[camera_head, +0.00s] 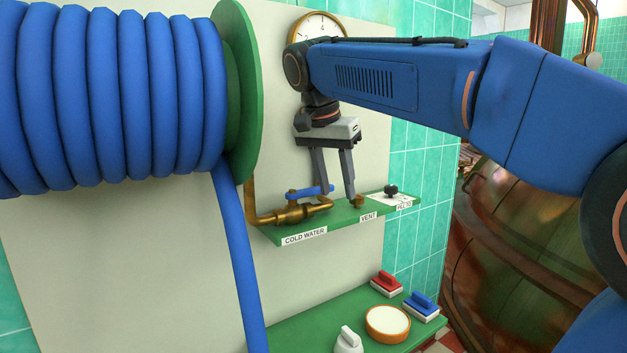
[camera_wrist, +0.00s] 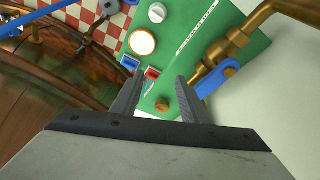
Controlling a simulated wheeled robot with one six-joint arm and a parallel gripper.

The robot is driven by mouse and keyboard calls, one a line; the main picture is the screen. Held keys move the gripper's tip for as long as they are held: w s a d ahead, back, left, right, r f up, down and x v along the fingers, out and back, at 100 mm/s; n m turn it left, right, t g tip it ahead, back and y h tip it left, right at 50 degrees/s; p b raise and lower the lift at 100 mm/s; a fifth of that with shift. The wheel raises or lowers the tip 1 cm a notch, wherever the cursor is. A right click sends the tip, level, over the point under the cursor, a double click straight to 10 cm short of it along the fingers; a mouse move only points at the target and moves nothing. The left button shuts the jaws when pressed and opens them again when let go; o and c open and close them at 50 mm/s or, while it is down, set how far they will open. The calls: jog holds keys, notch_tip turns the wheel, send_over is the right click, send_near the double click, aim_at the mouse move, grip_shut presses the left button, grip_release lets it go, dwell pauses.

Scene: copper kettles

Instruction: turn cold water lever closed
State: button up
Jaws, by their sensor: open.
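The blue cold water lever (camera_head: 308,192) sits on a brass valve (camera_head: 295,213) above the green shelf's COLD WATER label (camera_head: 305,237). The lever lies roughly along the pipe. It also shows in the wrist view (camera_wrist: 216,79), just right of the right finger. My gripper (camera_head: 337,194) points down with its fingers apart and nothing between them. In the head view its left finger overlaps the lever's right end; I cannot tell whether they touch. It also shows in the wrist view (camera_wrist: 159,80).
The brass vent knob (camera_head: 358,201) is close by the right fingertip. A black knob (camera_head: 391,190) stands farther right. A blue hose reel (camera_head: 110,100) fills the left. A copper kettle (camera_head: 500,250) is at right.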

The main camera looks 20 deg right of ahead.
aim_at(317, 188)
jog(key=w+a+r+m, duration=0.1)
jog(key=w+r, duration=0.1)
jog(key=w+a+r+m, duration=0.2)
jog(key=w+a+r+m+h, duration=0.1)
jog(key=w+a+r, duration=0.1)
jog(key=w, duration=0.1)
jog(key=shift+w+a+g, duration=0.1)
jog(key=shift+a+g, duration=0.1)
jog(key=shift+g, duration=0.1)
jog(key=shift+x, duration=3.75)
grip_shut()
